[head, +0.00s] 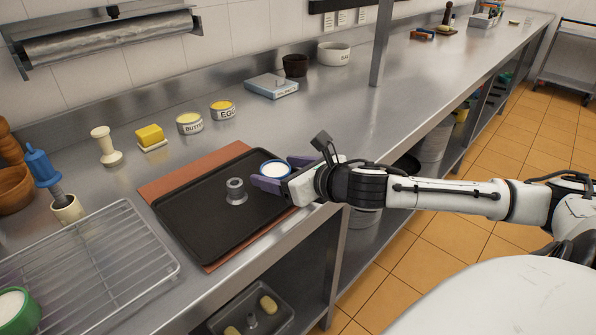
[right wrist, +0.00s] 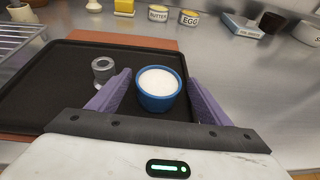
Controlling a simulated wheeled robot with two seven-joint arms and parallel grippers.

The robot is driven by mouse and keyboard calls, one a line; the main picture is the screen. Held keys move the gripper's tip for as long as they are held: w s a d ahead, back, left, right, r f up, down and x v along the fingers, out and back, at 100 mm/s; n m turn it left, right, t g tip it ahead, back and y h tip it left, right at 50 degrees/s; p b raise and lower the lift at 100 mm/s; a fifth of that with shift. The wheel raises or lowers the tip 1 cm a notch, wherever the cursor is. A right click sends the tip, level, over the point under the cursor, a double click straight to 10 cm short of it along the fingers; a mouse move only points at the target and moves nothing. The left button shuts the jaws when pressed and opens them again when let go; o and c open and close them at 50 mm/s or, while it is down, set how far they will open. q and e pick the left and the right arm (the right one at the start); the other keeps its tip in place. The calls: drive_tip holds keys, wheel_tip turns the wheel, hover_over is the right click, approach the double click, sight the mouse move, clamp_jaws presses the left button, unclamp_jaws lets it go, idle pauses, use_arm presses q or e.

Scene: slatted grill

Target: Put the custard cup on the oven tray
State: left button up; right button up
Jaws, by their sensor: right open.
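The custard cup, a blue cup with white filling (head: 275,169), also shows in the right wrist view (right wrist: 159,90). It is upright at the right end of the black oven tray (head: 190,222); I cannot tell for certain whether its base rests on the tray. My right gripper (head: 272,177) is open, with its purple fingers on either side of the cup; in the right wrist view (right wrist: 158,95) gaps show between cup and fingers. My left gripper is not in view.
A small grey metal ring-shaped piece (head: 236,191) stands on the tray. The tray lies on a brown mat (head: 165,184). A wire rack (head: 95,262) is at left. Butter and egg tins (head: 190,124) stand behind. The counter beyond is mostly clear.

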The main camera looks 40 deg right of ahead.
sight(282, 172)
drive_tip(key=v, duration=0.3)
drive_tip(key=shift+p+v, duration=0.55)
drive_tip(key=shift+v, duration=0.35)
drive_tip(key=shift+s+a+r, duration=0.15)
drive_tip(key=shift+s, duration=0.1)
drive_tip(key=p+v, duration=0.3)
drive_tip(key=shift+p, duration=0.3)
drive_tip(key=shift+s+b, duration=0.35)
drive_tip(key=shift+v, duration=1)
